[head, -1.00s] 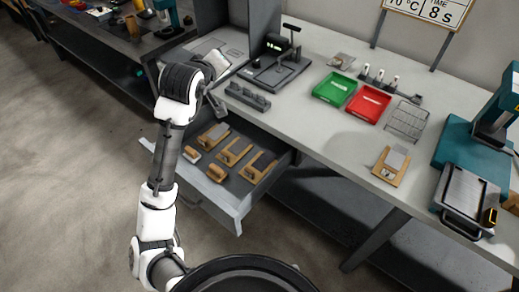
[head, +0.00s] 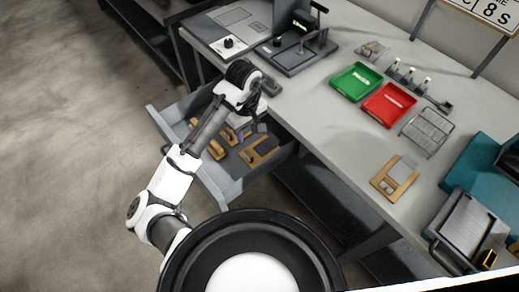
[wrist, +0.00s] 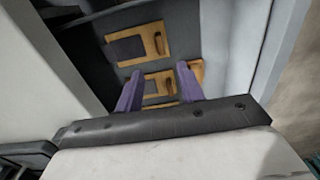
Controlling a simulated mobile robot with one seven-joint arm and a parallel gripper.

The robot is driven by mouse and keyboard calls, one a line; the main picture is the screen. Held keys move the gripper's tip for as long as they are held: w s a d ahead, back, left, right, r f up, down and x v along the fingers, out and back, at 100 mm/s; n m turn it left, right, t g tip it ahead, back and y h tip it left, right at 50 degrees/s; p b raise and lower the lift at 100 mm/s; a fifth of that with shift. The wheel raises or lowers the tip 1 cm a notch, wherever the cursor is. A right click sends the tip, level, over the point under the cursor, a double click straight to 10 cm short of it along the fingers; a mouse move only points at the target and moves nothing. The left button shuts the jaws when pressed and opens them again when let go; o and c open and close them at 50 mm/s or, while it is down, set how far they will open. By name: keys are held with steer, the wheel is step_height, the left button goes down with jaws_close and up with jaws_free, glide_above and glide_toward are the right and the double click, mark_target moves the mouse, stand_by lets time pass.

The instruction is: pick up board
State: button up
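Several wooden boards with dark inset panels and small wooden blocks lie in the open drawer. One board (head: 261,150) is at the drawer's right end in the head view; it seems to be the upper board (wrist: 139,45) in the wrist view. Another board (wrist: 160,84) lies beyond my fingertips in the wrist view. My gripper (wrist: 157,80) points down toward the drawer, its two purple fingers apart with nothing between them. In the head view my gripper (head: 257,127) is over the drawer, and my arm hides part of its contents. A separate board (head: 395,177) lies on the bench top.
The grey drawer (head: 228,187) is pulled out from under the bench (head: 340,137). A green tray (head: 356,82), a red tray (head: 389,104) and a wire rack (head: 426,133) stand on the bench. A press device (head: 292,50) stands at the back.

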step_height(320, 180, down, 10)
steer(key=b, duration=0.2)
steer(key=shift+r+b, duration=0.2)
steer(key=shift+b, duration=0.2)
steer(key=shift+a+f+p, duration=0.1)
steer(key=shift+f+p, duration=0.25)
steer(key=shift+p, duration=0.1)
steer(key=shift+f, duration=1.3)
jaws_close()
